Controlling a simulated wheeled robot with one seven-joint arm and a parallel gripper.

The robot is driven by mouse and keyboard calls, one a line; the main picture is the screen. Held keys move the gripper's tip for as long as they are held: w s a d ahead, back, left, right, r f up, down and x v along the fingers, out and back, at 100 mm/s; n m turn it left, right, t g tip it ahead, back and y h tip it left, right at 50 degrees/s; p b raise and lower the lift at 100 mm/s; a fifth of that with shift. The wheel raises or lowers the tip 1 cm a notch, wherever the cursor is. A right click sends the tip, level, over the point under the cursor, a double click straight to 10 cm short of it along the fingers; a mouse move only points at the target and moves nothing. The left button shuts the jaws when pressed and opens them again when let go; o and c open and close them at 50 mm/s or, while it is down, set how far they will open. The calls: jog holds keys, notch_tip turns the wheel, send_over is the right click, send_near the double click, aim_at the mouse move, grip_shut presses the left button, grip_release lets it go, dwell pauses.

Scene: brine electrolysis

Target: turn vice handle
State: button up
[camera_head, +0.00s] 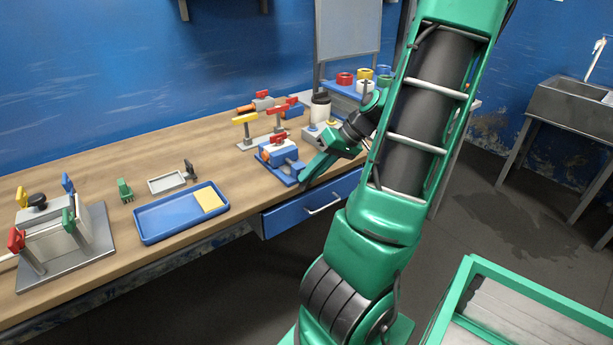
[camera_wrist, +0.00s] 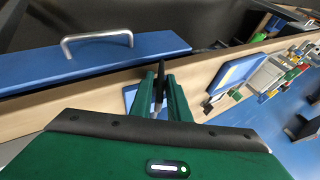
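A small vice with a blue body and red and orange parts on top (camera_head: 278,152) stands on a blue base near the bench's front edge in the head view. My gripper (camera_head: 308,174) reaches in from the right, low beside the vice's front right. In the wrist view my two green fingers (camera_wrist: 160,80) stand close together, with a thin dark bar (camera_wrist: 159,88) between them. The bar looks like the vice handle. I cannot tell whether the fingers press on it. A piece of the blue base (camera_wrist: 130,95) shows behind the left finger; the rest of the vice is hidden there.
A blue drawer (camera_head: 285,219) with a metal handle is under the bench edge close to my gripper. A blue tray (camera_head: 160,222) and a metal fixture (camera_head: 95,250) stand to the left. Valves (camera_head: 268,108) and a white bottle (camera_head: 320,108) stand behind the vice.

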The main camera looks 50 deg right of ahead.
jog(key=shift+w+a+f, duration=0.2)
jog(key=shift+w+f, duration=0.05)
jog(key=shift+f, duration=0.2)
grip_shut()
jog(key=shift+d, duration=0.25)
jog(key=shift+a, duration=0.15)
jog(key=shift+t+y, duration=0.3)
jog(key=shift+y, duration=0.7)
jog(key=shift+f+m+t+y, duration=0.1)
jog(key=shift+m+t+y, duration=0.35)
jog(key=shift+y, duration=0.6)
jog(key=shift+f+m+t+y, duration=0.1)
jog(key=shift+m+t+y, duration=0.35)
jog(key=shift+y, duration=0.6)
